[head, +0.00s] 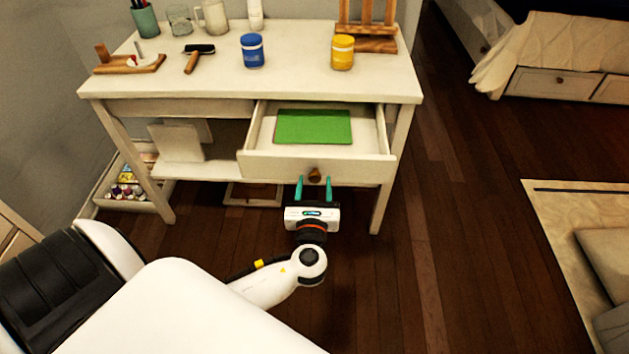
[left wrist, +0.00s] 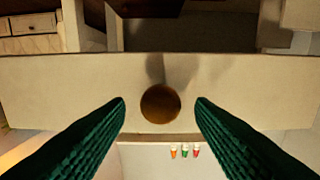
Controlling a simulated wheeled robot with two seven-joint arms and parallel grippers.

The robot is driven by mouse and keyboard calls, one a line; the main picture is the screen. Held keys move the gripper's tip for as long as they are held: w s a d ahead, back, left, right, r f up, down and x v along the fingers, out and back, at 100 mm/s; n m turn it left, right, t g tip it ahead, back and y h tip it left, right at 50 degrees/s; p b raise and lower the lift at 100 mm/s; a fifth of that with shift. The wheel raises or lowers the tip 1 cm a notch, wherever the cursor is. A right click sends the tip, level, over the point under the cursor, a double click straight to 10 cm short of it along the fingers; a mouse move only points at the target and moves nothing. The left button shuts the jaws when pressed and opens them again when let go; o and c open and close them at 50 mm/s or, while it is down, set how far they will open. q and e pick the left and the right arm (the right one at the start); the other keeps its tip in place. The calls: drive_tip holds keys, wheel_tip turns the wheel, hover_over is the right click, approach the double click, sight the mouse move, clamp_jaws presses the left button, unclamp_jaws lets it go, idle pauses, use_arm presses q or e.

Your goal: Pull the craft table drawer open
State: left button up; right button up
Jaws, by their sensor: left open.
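The craft table (head: 200,84) is cream-white, and its right-hand drawer (head: 262,165) stands pulled out toward me. A flat green item (head: 312,126) lies inside the drawer. The drawer's round brown knob (head: 315,175) is at the middle of its front. My left gripper (head: 314,186) is in front of the drawer with its two green fingers open, one on either side of the knob. In the left wrist view the knob (left wrist: 160,104) sits between the fingers, with a gap on each side. My right gripper is not in view.
A blue jar (head: 252,50), a yellow jar (head: 342,52) and a brush (head: 198,56) are on the tabletop. A crate of paint bottles (head: 125,190) stands on the floor at left. Wooden floor (head: 450,230) is clear to the right, up to a rug (head: 560,220).

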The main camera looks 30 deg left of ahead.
use_arm(q)
drive_tip(key=v, duration=1)
drive_tip(key=shift+s+d, duration=0.2)
drive_tip(key=shift+s, duration=0.05)
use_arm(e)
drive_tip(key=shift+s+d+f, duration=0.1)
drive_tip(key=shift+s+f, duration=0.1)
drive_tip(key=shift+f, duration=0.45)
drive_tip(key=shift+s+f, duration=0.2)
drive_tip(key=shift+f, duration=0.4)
